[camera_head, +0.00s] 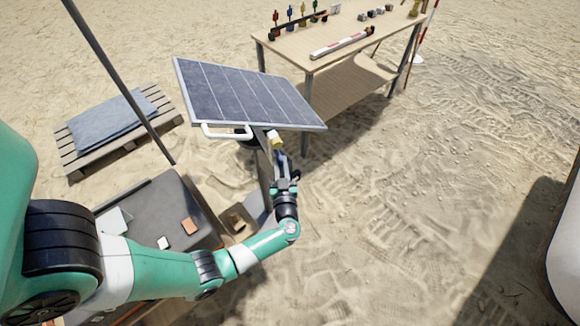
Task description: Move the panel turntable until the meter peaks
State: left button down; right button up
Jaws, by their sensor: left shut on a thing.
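The panel turntable carries a dark blue solar panel (240,95) with a pale frame, tilted on a grey post (264,170) in the middle of the view. A white handle (226,132) sticks out below its front left edge. My left gripper (278,152) is under the panel's front edge, right of the post. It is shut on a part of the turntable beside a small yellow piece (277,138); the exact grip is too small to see. I cannot make out a meter or its reading. My right gripper is not in view.
A wooden table (310,55) with small coloured items, a striped pole and small blocks stands behind the panel. A pallet (75,160) with a grey-blue cloth lies left. A dark-topped bench (150,205) stands under my left arm. Open sand lies right.

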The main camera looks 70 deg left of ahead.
pick_arm(q)
jog(key=shift+w, duration=0.25)
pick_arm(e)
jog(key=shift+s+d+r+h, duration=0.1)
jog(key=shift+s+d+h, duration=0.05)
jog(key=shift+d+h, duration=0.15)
pick_arm(q)
jog(key=c, duration=0.8)
grip_release()
jog(key=shift+s, duration=0.1)
jog(key=p+v, duration=0.2)
jog(key=v, duration=0.9)
jog(key=shift+d, duration=0.35)
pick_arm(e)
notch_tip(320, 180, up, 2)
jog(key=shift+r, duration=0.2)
